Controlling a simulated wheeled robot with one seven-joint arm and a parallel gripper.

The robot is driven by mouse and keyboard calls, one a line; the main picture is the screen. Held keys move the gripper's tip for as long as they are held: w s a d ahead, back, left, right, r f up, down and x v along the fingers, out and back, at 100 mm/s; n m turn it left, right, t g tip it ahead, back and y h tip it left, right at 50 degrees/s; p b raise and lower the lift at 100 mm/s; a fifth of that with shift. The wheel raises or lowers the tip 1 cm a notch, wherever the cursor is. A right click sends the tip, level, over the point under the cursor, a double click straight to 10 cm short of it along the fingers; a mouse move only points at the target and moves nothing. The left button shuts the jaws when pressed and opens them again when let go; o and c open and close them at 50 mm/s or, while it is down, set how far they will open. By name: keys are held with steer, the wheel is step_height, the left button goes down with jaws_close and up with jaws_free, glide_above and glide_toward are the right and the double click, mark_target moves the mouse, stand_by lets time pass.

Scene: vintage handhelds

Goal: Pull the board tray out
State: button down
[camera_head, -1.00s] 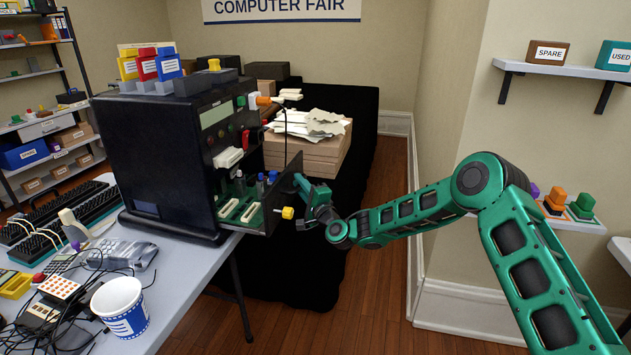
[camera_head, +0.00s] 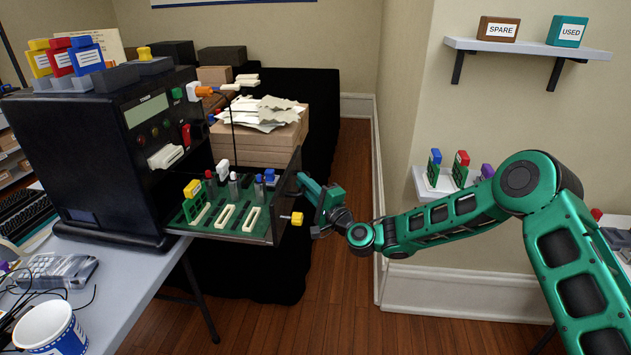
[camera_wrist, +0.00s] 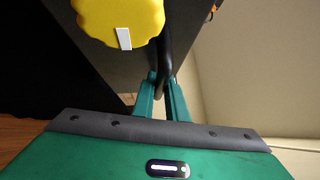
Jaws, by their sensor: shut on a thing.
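The board tray (camera_head: 215,232) sticks far out of the right side of the black machine (camera_head: 120,160). It carries a green board with several pale slots, small upright parts and a yellow block. A yellow knob (camera_head: 297,218) sits on the tray's dark front panel (camera_head: 287,190); it also shows large in the wrist view (camera_wrist: 120,18). My gripper (camera_head: 305,188) is at the front panel, beside and behind the knob. In the wrist view, my green fingers (camera_wrist: 160,95) are shut on a dark handle bar (camera_wrist: 166,60) on the panel.
A wall shelf (camera_head: 530,50) holds two labelled boxes. A lower shelf (camera_head: 430,190) is near my arm. Open floor lies in front of the tray.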

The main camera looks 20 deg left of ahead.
steer(key=shift+d+f, duration=0.3)
steer(key=shift+d, duration=0.1)
steer(key=c, duration=1.8)
jaws_free()
steer(key=shift+o, duration=0.2)
steer(key=shift+r, duration=0.15)
steer(key=v, duration=1)
steer(key=shift+d, duration=0.3)
steer(key=shift+s, duration=0.1)
